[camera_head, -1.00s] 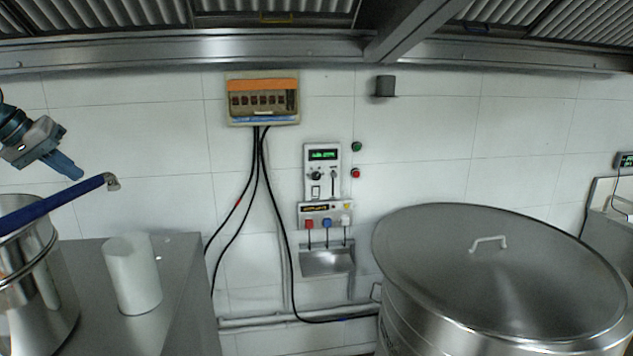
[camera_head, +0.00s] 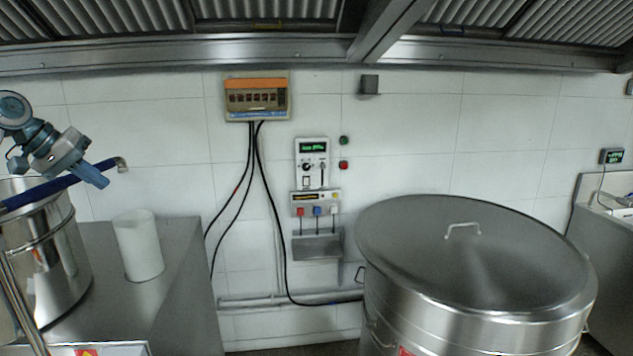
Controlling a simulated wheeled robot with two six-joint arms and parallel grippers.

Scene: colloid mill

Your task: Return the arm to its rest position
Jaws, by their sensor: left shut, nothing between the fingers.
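My left gripper (camera_head: 92,174) shows at the left edge with its blue fingers shut and empty. It points down and to the right. In the picture it overlaps a dark blue pipe (camera_head: 40,192) with a metal end; I cannot tell whether they touch. It appears above the steel pot at the left and is clear of the white cup. My right gripper is not in view.
A steel pot (camera_head: 62,262) stands at the left, beside a white cup (camera_head: 138,246) on a steel counter (camera_head: 185,262). A large lidded kettle (camera_head: 475,262) fills the right. A control panel (camera_head: 312,165) and breaker box (camera_head: 257,98) hang on the wall.

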